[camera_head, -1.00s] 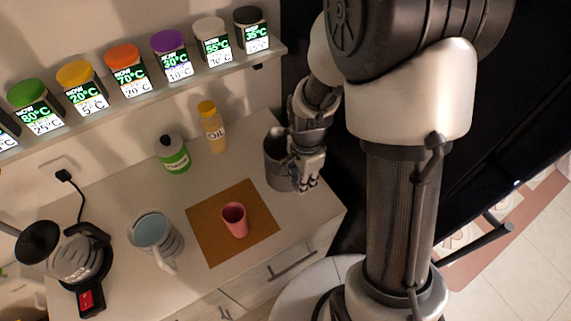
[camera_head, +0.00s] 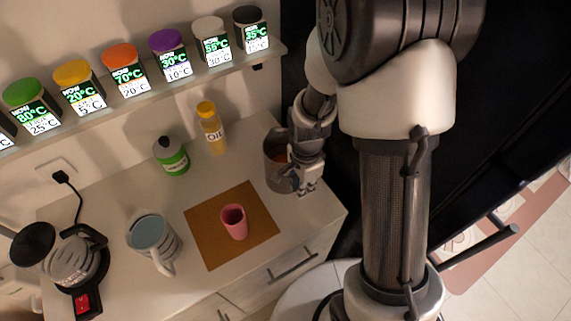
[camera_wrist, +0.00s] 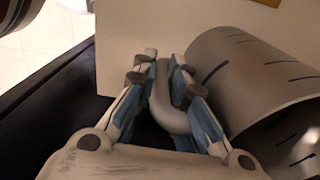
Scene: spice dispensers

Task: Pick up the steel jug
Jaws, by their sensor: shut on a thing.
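The steel jug (camera_head: 277,160) is a grey cylinder at the right end of the counter, beside my arm. My gripper (camera_head: 307,190) is at the jug's right side and covers part of it. In the wrist view the jug (camera_wrist: 245,70) shows a grey wall with dark measuring marks. Its curved handle (camera_wrist: 168,112) lies between the two fingers of my gripper (camera_wrist: 165,75), which are closed on it. I cannot tell whether the jug's base touches the counter.
A pink cup (camera_head: 234,222) stands on a brown mat (camera_head: 205,245) left of the jug. An oil bottle (camera_head: 211,128), a green bottle (camera_head: 171,156), a light blue jug (camera_head: 152,240) and a kettle (camera_head: 72,262) stand farther left. A shelf of dispensers (camera_head: 126,70) hangs above.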

